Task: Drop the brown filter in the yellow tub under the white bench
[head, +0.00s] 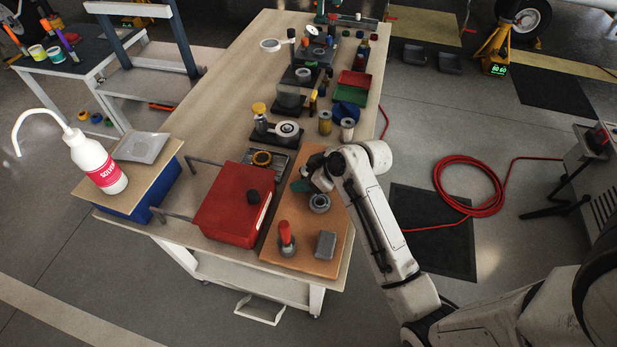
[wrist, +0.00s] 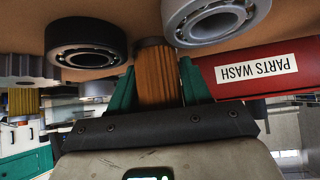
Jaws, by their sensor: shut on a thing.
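The brown filter (wrist: 155,75) is a pleated orange-brown cylinder between the green fingers of my gripper (wrist: 156,85) in the wrist view. My gripper is shut on it, close to the brown board; I cannot tell whether the filter touches the board. In the head view my gripper (head: 305,184) is over the back part of the brown board, and the filter is hidden there. The wood-topped bench (head: 222,118) has a white frame and a lower shelf. A second white-framed bench (head: 88,68) with a dark top stands at the upper left.
Bearings (head: 319,203), a red-handled tool (head: 286,238) and a grey block (head: 326,244) are on the brown board (head: 270,250). A red parts-wash box (head: 232,205) stands beside it. A red hose (head: 470,205) lies on the floor at right. Floor left of the bench has free room.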

